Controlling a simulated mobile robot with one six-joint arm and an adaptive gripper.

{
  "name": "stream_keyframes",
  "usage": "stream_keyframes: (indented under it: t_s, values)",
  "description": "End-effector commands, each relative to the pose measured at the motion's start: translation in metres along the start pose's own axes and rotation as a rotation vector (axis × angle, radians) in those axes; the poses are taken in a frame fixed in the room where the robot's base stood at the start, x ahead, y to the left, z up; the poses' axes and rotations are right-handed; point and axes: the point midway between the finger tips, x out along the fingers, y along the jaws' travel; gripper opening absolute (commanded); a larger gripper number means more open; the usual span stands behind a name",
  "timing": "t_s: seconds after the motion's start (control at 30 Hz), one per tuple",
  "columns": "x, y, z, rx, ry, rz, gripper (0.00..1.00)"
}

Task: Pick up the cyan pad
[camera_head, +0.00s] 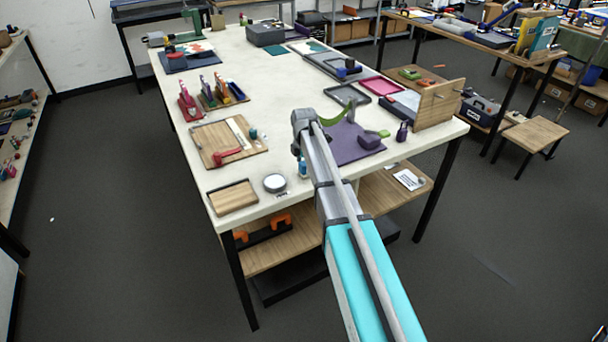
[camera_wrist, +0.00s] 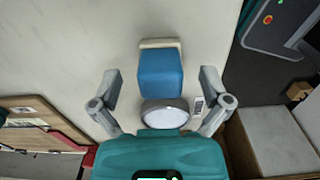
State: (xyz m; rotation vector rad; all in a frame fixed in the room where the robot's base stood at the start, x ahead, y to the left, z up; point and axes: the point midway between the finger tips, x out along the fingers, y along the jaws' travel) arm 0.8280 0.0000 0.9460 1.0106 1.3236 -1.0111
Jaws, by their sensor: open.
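A blue block with a pale beige strip at its far end, the best match for the cyan pad (camera_wrist: 160,76), is on the pale tabletop in the wrist view. A small blue thing (camera_head: 303,170) beside my arm in the head view looks like the same object. My gripper (camera_wrist: 161,80) is open, with one finger to the left and one to the right of the block and gaps on both sides. No contact shows. In the head view my gripper (camera_head: 303,146) is above the table's near part, largely hidden by my arm.
A round grey-rimmed tin (camera_wrist: 165,114) lies close to the block, below it in the wrist view; it also shows in the head view (camera_head: 275,183). A wooden tray (camera_head: 232,197) and a board with a red tool (camera_head: 228,155) are left. A purple mat (camera_head: 350,150) is right.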

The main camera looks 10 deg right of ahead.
Motion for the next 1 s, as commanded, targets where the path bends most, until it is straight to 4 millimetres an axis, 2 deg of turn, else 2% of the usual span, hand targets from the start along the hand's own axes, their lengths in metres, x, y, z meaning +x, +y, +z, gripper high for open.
stream_keyframes:
  t_s: [0.03,0.2,0.87,1.0]
  values:
    - [0.0074,0.0000,0.0001,0.000,0.000,0.000,0.97]
    - [0.0141,0.0000,0.0002,0.000,0.000,0.000,0.97]
    - [0.0145,-0.0001,0.0001,0.000,0.000,0.000,0.97]
    - [0.0145,0.0000,0.0000,0.000,0.000,0.000,0.75]
